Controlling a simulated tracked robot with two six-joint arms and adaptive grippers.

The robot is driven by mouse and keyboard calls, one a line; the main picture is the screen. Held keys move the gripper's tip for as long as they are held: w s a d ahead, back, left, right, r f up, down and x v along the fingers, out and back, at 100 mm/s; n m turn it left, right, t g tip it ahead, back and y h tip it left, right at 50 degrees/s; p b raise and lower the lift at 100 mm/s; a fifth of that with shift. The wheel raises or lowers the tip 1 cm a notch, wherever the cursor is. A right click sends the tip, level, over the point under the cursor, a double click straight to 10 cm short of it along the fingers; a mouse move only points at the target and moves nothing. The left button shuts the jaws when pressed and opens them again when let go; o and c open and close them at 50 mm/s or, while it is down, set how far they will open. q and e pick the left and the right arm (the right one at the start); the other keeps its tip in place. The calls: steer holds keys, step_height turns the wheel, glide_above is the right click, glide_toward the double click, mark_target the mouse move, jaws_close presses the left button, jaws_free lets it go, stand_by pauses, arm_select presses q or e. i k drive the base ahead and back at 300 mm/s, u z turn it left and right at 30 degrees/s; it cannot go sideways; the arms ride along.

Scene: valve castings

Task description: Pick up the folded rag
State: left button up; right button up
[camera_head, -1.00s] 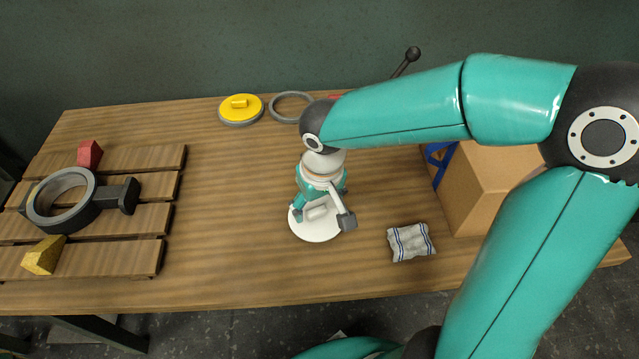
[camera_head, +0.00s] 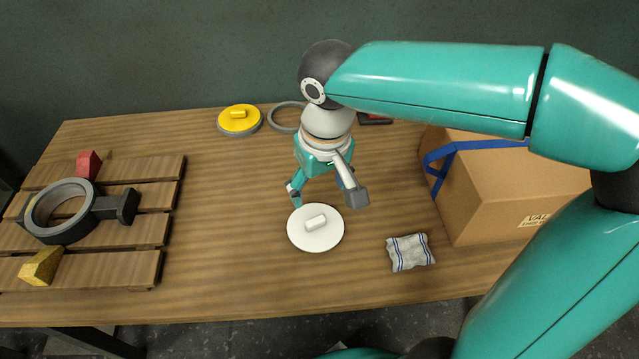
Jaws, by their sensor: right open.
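The folded rag (camera_head: 410,252) is white-grey with blue stripes and lies flat on the wooden table, near its front edge and left of the cardboard box. My right gripper (camera_head: 328,198) is open and empty. It points down above the table, left of and farther back than the rag, apart from it. Just in front of the gripper a white round disc (camera_head: 301,236) with a small raised handle lies on the table. My left gripper is not in view.
A cardboard box (camera_head: 475,205) with a blue strap stands at the right. A yellow lid (camera_head: 239,119) and a grey ring (camera_head: 286,116) lie at the back. A slatted pallet (camera_head: 115,262) holds a dark valve casting (camera_head: 58,228), a red block (camera_head: 88,164) and a yellow block (camera_head: 41,266).

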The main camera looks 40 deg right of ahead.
mark_target(407, 253)
steer(key=k, duration=1)
